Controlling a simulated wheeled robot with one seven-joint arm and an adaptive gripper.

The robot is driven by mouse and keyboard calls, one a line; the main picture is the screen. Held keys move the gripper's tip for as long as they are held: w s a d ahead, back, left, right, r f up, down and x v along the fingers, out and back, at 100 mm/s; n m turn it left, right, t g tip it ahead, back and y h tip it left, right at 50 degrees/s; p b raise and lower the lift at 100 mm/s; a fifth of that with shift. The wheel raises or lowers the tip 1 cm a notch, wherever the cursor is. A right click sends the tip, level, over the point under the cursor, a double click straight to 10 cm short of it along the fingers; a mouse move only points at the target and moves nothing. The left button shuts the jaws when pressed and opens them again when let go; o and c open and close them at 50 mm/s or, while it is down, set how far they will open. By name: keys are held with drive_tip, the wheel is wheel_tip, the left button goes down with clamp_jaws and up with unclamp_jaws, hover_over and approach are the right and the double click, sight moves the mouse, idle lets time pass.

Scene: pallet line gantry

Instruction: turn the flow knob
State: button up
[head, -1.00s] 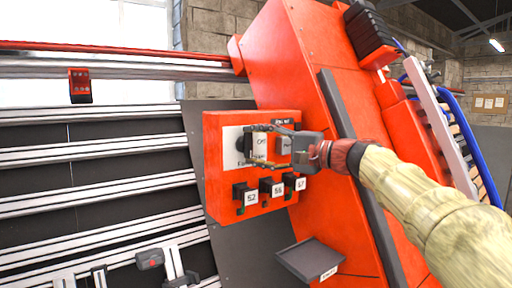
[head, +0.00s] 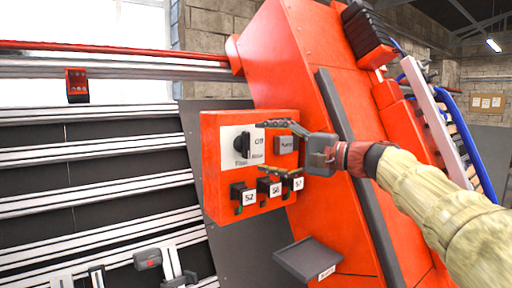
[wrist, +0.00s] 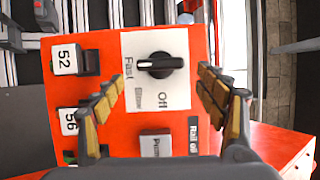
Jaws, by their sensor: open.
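The flow knob (head: 242,143) is a black rotary knob on a white plate with the words Off, Slow and Fast, on the red control box. My gripper (head: 262,148) is in front of the box, to the right of the knob in the head view. In the wrist view my gripper (wrist: 158,92) has its fingers wide apart, one either side of the white plate, with nothing between them. It appears apart from the knob.
On the red box (head: 215,190) are a grey button (head: 287,144) right of the plate and black switches with labels 52, 56 and 57 below. A grey tray (head: 308,258) juts out below. A red slanted housing (head: 292,60) stands behind, with metal rails at left.

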drive_tip(key=v, duration=0.8)
drive_tip(key=shift+f, duration=0.1)
